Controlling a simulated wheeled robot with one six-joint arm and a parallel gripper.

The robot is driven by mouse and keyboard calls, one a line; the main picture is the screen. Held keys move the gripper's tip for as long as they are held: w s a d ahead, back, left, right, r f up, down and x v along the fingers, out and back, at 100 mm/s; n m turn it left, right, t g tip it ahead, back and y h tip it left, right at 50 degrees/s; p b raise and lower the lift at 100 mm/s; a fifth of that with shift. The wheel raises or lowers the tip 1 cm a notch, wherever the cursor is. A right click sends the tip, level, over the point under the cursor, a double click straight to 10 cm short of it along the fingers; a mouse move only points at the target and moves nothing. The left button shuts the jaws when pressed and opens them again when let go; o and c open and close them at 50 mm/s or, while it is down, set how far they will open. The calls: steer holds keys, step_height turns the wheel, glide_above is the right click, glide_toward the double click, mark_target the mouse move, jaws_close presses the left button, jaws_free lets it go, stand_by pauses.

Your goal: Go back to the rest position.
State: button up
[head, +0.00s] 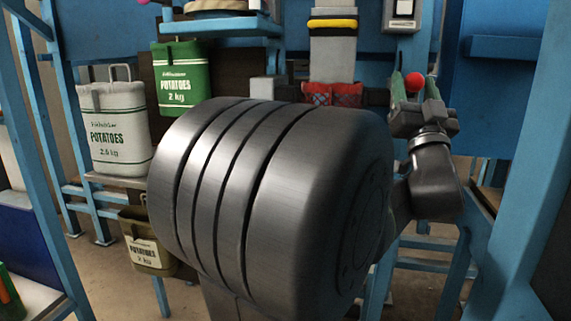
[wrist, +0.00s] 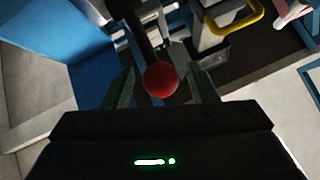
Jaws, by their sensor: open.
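My gripper (head: 414,84) is at the right in the head view, raised beside the blue machine frame, with its fingers pointing up. In the wrist view my gripper (wrist: 161,88) is open, with one finger on each side of a red ball (wrist: 161,79). The ball looks like a knob at the end of a dark bar. There are visible gaps between it and both fingers. In the head view the red ball (head: 414,82) shows between the finger tips. My large grey arm joint fills the middle and hides what lies behind it.
A green potato sack (head: 182,72) and a white potato sack (head: 113,125) are at the left. An olive sack (head: 148,242) is lower down. Blue posts (head: 532,160) stand close on the right. A yellow handle (wrist: 238,20) shows in the wrist view.

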steer(key=v, duration=0.7)
steer(key=x, duration=0.4)
steer(key=p+x, duration=0.1)
steer(key=x, duration=0.4)
steer(key=shift+s+r, duration=0.2)
steer(key=shift+r, duration=0.05)
steer(key=p, duration=0.2)
steer(key=w+r+p, duration=0.1)
steer(key=shift+d+r+p, duration=0.1)
steer(key=shift+r+p, duration=0.25)
steer(key=p, duration=0.2)
steer(key=shift+w+d+r+p, duration=0.1)
steer(key=shift+w+r+p, duration=0.2)
steer(key=shift+w, duration=0.05)
